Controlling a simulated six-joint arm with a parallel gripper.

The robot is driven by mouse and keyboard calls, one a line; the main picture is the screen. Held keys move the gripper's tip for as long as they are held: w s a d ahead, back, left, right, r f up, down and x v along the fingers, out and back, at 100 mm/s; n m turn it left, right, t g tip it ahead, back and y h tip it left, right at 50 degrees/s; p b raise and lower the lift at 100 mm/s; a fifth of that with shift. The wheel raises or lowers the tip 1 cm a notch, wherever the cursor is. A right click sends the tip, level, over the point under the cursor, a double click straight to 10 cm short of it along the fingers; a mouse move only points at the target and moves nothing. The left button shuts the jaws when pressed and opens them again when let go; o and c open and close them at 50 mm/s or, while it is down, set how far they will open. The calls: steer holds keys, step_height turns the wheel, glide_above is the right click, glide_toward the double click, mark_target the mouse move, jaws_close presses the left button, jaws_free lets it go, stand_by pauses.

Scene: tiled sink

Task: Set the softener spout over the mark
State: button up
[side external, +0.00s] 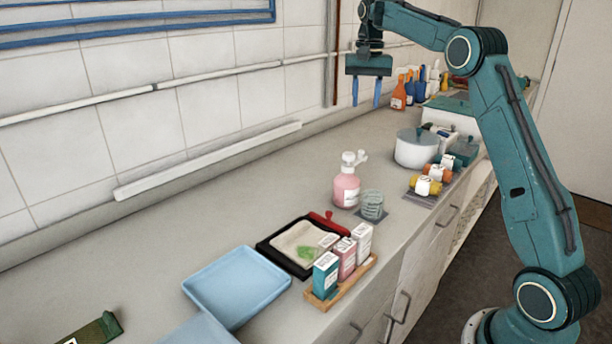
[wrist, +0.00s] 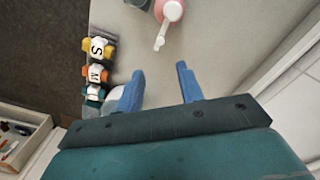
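The pink softener bottle (side external: 346,190) stands upright on the grey counter, with a white pump head and spout (side external: 353,158) on top. In the side view the spout points to the right. In the wrist view the bottle (wrist: 160,11) is cut off by the top edge and its spout (wrist: 160,42) points down the picture. My gripper (side external: 366,103) is above the counter, higher than the bottle and apart from it. Its two blue fingers (wrist: 159,78) are open with nothing between them. I cannot make out a mark on the counter.
A ribbed grey-green cup (side external: 372,205) stands close beside the bottle. Lettered rolls (side external: 430,181), a lidded pot (side external: 416,150) and several spray bottles (side external: 411,88) are behind. A black-rimmed tray (side external: 268,254), a box rack (side external: 340,284) and a blue tray (side external: 236,286) are in front.

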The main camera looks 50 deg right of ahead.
mark_target(356, 161)
steer(key=shift+f, duration=0.15)
steer(key=shift+f, duration=6.75)
jaws_close()
